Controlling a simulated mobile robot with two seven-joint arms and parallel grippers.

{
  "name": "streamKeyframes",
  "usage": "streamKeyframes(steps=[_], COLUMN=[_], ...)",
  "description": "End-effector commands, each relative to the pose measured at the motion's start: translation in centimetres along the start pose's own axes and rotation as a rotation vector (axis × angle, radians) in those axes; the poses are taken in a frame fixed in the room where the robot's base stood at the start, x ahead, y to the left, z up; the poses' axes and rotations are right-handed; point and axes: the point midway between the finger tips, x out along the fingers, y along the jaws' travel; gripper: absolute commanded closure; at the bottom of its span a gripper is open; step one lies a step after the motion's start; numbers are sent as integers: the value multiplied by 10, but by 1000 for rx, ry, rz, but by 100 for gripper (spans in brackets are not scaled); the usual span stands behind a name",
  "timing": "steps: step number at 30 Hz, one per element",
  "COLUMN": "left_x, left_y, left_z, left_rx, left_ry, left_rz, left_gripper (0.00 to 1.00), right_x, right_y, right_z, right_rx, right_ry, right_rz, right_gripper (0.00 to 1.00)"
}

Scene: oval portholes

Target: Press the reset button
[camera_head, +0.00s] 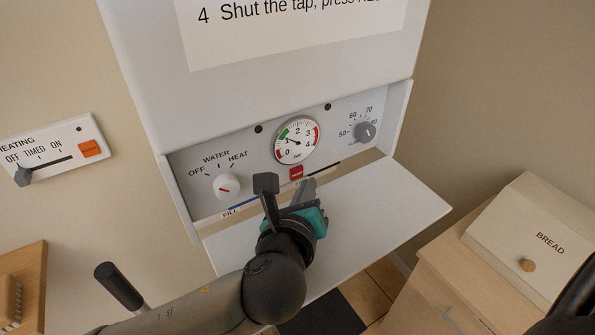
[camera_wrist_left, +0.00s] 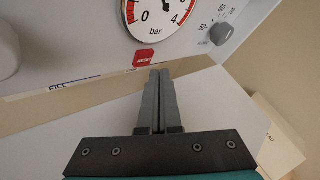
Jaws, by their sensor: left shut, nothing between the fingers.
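The reset button (camera_head: 296,172) is a small red square on the boiler's control panel, just under the pressure gauge. It also shows in the left wrist view (camera_wrist_left: 144,58), with white lettering on it. My left gripper (camera_head: 309,184) is shut and empty, its fingers pointing at the panel just below and to the right of the button. In the left wrist view the closed fingertips (camera_wrist_left: 160,72) appear just under the button's lower right corner. I cannot tell the exact gap, but no contact is visible. My right gripper is not in view.
The pressure gauge (camera_head: 297,141) sits above the button. A white water knob (camera_head: 227,187) is on the left, a grey temperature knob (camera_head: 364,132) on the right. A lowered white flap (camera_head: 390,207) lies under my gripper. A bread box (camera_head: 534,240) stands at the right.

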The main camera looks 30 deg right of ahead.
Motion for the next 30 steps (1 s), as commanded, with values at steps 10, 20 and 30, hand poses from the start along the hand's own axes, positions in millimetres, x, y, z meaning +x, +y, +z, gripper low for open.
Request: streamKeyframes(steps=[10, 20, 30], left_x=[-25, -32, -32], left_y=[-19, -24, -24], left_z=[-17, -23, -23], left_rx=[-1, 0, 0], left_ry=[2, -1, 0], left_rz=[-1, -1, -1], left_gripper=[100, 100, 100], right_x=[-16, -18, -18], right_y=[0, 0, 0], right_z=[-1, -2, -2], right_rx=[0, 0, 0], right_ry=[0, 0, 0], right_rz=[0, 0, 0], right_gripper=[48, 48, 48])
